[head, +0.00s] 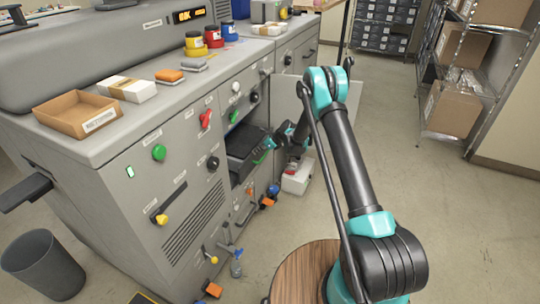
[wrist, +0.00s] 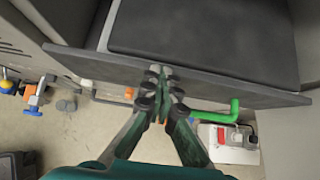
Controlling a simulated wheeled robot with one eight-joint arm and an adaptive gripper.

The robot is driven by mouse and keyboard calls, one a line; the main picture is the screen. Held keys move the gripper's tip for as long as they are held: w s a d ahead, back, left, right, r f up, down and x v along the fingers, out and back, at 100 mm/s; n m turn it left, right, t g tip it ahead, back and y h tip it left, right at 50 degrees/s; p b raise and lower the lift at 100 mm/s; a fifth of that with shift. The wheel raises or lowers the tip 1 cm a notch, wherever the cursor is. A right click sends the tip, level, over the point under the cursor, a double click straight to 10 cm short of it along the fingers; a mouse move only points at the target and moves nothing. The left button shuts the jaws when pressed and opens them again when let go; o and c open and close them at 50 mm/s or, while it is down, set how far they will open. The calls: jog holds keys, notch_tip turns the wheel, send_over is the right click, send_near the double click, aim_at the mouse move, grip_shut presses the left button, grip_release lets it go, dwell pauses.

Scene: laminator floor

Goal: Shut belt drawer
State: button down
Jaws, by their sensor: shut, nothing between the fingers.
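The belt drawer (head: 246,140) is a dark grey tray standing out of the side of the grey machine, below the knobs. In the wrist view its dark front panel (wrist: 230,88) runs across the picture, with the tray interior behind it. A bent green handle (wrist: 222,112) sticks out from the panel's outer face, right of my fingers. My gripper (wrist: 160,72) is shut and empty, its fingertips at the panel's upper edge near the middle. They look to be against it, but I cannot tell contact for sure. In the head view my gripper (head: 272,141) is partly hidden by my arm.
The grey machine (head: 120,165) fills the left, with a cardboard tray (head: 78,112) on top. Valves with blue and orange handles (head: 268,200) stick out below the drawer. A white box (head: 297,180) is on the floor right of the drawer. Open floor (head: 450,210) lies right.

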aim_at(238, 147)
jog(key=w+a, duration=0.1)
jog(key=a, duration=0.2)
jog(key=w+a, duration=0.1)
jog(key=a, duration=0.2)
jog(key=w+a, duration=0.1)
jog(key=a, duration=0.2)
jog(key=shift+w+a, duration=0.25)
jog(key=shift+a, duration=0.1)
jog(key=shift+d, duration=0.1)
